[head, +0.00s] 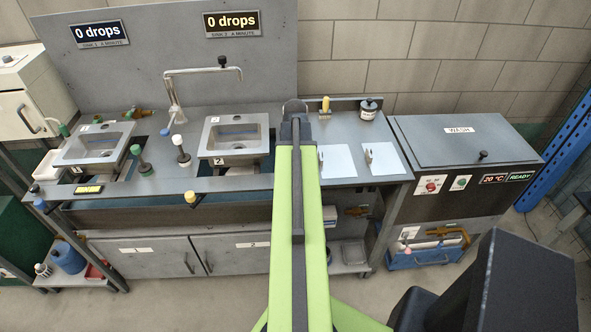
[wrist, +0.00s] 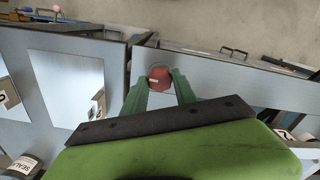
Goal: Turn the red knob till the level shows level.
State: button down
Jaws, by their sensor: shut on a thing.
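The red knob (wrist: 159,77) shows in the wrist view at the front edge of the grey worktop. My gripper (wrist: 160,84) has its two green fingers on either side of it, closed on it. In the head view my green arm reaches over the worktop and hides the knob and my fingertips. A small yellow and black bar (head: 88,189), which looks like the level, lies at the front left of the rack beside sink 1. Its reading is too small to tell.
Sink 1 (head: 95,146) and sink 2 (head: 235,138) stand left of my arm. A tall tap (head: 202,70) rises behind them. White sheets (head: 338,161) and a dark jar (head: 368,109) are on the right worktop. The wash unit (head: 465,140) stands at the far right.

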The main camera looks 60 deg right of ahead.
jog(key=shift+n, duration=0.3)
jog(key=c, duration=1)
grip_release()
jog(key=shift+r, duration=0.1)
notch_tip(320, 180, up, 17)
jog(key=p, duration=1.7)
